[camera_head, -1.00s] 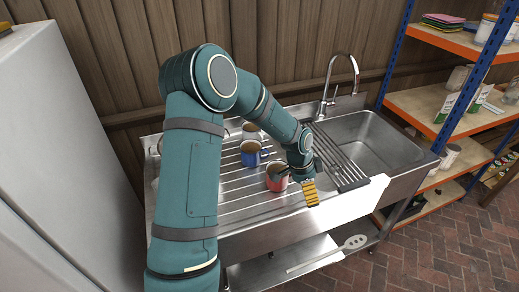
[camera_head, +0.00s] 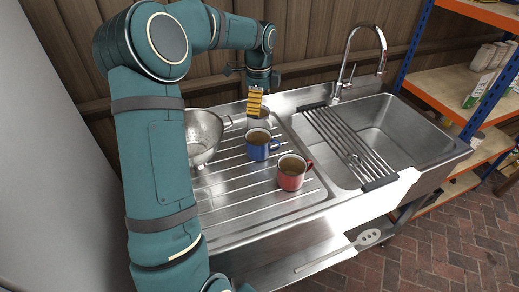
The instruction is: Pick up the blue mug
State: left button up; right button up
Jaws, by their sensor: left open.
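The blue mug (camera_head: 261,152), filled with something brown, stands upright on the ribbed drainboard, its handle toward the right. My left gripper (camera_head: 255,103) is open, its yellow ribbed finger pads pointing down. In the picture it is just above and behind the blue mug, in front of a greyish mug (camera_head: 264,123) that it partly hides. No contact with the blue mug shows. My right gripper is out of view.
A red mug (camera_head: 291,177) stands close in front of the blue one, to the right. A metal colander (camera_head: 201,138) is at left. A rack (camera_head: 345,142) lies over the sink (camera_head: 410,128), beside the tall faucet (camera_head: 378,42). The front drainboard is clear.

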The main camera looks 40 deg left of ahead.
pick_arm(q)
jog(key=b, duration=0.2)
send_near(259, 138)
jog(key=s+d+f, duration=0.1)
jog(key=s+d, duration=0.2)
jog(key=shift+w+a+f+b, duration=0.1)
jog(key=shift+f+b, duration=0.15)
jog(key=shift+f, duration=1.2)
jog(key=shift+a+f+b, duration=0.1)
jog(key=shift+f+b, duration=0.1)
jog(key=shift+f, duration=1.2)
jog(key=shift+r, duration=0.1)
jog(key=c, duration=0.9)
